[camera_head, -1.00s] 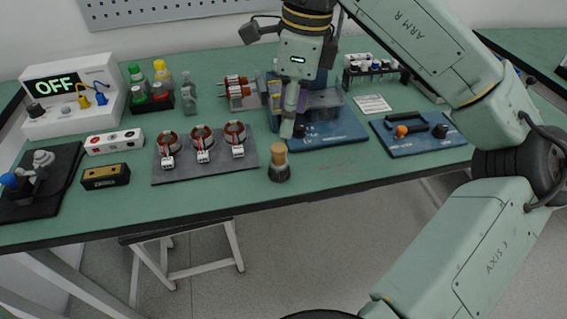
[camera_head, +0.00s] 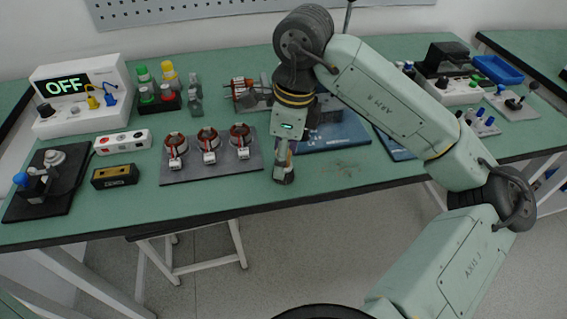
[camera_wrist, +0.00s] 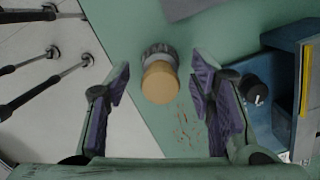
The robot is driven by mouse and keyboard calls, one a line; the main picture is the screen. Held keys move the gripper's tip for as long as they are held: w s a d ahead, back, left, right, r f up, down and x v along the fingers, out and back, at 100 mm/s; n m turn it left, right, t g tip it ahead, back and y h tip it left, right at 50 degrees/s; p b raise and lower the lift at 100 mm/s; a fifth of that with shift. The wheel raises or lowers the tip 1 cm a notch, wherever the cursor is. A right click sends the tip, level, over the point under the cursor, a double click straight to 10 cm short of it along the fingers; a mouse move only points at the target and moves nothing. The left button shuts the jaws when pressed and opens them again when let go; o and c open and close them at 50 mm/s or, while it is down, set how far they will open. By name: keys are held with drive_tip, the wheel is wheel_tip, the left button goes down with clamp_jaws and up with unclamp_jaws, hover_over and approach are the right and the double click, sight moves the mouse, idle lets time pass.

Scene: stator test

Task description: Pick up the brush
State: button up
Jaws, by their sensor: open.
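The brush (camera_wrist: 160,80) has a round wooden knob handle and a dark bristle ring, and stands on the green bench near its front edge. In the wrist view it lies between and beyond the two purple-padded fingers of my gripper (camera_wrist: 170,95), which are spread apart and empty. In the head view the brush (camera_head: 284,174) is mostly hidden behind my gripper (camera_head: 283,152), which points down right above it. I cannot tell the exact gap between the fingertips and the knob.
Left of the brush lies a dark mat (camera_head: 190,172) with three copper-wound stators (camera_head: 209,139). A blue fixture (camera_head: 345,134) stands close on the right, also in the wrist view (camera_wrist: 285,80). The bench's front edge (camera_head: 330,193) is near. Brown debris (camera_wrist: 184,130) lies beside the brush.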

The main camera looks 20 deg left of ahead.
drive_tip(key=shift+c, duration=0.5)
clamp_jaws()
drive_tip(key=shift+r, duration=0.15)
